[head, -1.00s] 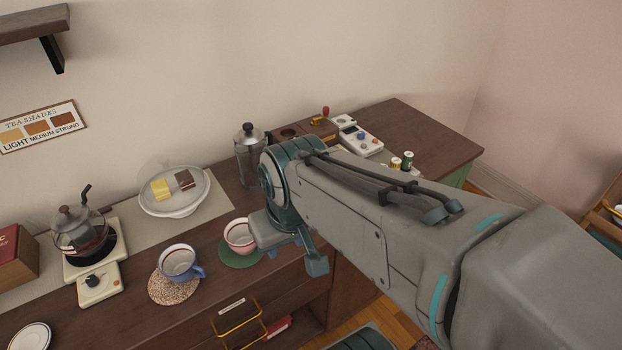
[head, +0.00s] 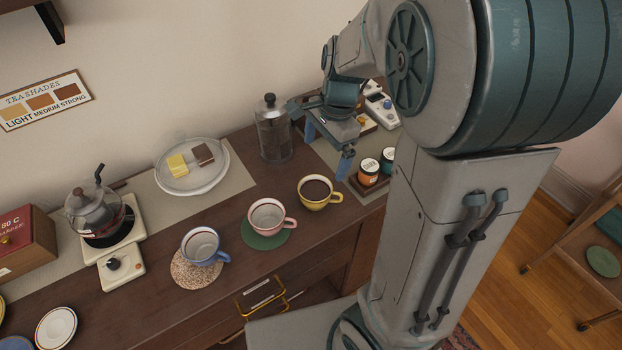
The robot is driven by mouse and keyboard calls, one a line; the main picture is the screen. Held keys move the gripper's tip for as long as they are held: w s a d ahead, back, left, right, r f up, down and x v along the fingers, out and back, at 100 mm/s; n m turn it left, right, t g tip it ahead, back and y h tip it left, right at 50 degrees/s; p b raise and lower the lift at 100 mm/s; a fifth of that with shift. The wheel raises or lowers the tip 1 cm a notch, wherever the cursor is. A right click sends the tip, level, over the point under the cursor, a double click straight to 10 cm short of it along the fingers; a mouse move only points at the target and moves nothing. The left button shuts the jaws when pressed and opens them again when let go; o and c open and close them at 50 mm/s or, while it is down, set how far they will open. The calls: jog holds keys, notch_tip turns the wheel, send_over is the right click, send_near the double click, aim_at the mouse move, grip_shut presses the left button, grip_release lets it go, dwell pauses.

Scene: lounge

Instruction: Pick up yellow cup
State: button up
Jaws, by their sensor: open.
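The yellow cup (head: 315,202) stands upright on the wooden counter (head: 150,308) in the head view, holding a dark liquid. Its handle points right.
Left of the yellow cup are a pink cup (head: 267,213) on a green coaster and a blue cup (head: 201,243) on a woven coaster. The glass canister (head: 272,138) stands behind. Two small jars (head: 369,172) sit close on the right.

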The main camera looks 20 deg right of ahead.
jog(key=w+m, duration=0.2)
send_over(320, 188)
jog(key=s, duration=0.2)
notch_tip(320, 188, down, 9)
jog(key=shift+s+a+f, duration=0.1)
jog(key=shift+a+f, duration=0.1)
jog(key=shift+f, duration=1.25)
jog(key=shift+s+a+f, duration=0.1)
jog(key=shift+a+f, duration=0.1)
jog(key=shift+f, duration=1.25)
jog(key=c, duration=1.1)
jog(key=shift+c, duration=0.2)
jog(key=shift+r, duration=0.2)
